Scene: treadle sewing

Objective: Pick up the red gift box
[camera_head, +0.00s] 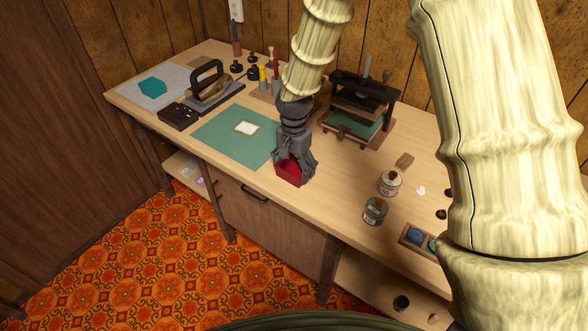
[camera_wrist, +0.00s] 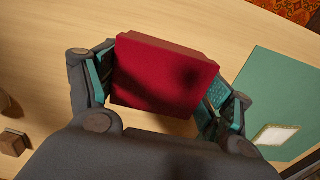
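The red gift box (camera_wrist: 162,76) sits between the two fingers of my gripper (camera_wrist: 160,82) in the wrist view. The teal finger pads lie against its left and right sides, and my gripper looks shut on it. In the head view, the red gift box (camera_head: 290,174) shows below the fingers of my gripper (camera_head: 293,166), near the front edge of the table, and is partly hidden by them. I cannot tell whether the box touches the tabletop.
A green mat (camera_head: 222,142) with a small white card (camera_head: 247,128) lies left of the gripper. A press (camera_head: 360,105) stands behind to the right. Two jars (camera_head: 375,211) (camera_head: 390,183) and a small brown block (camera_head: 404,160) are to the right. Bare tabletop (camera_head: 335,175) lies between.

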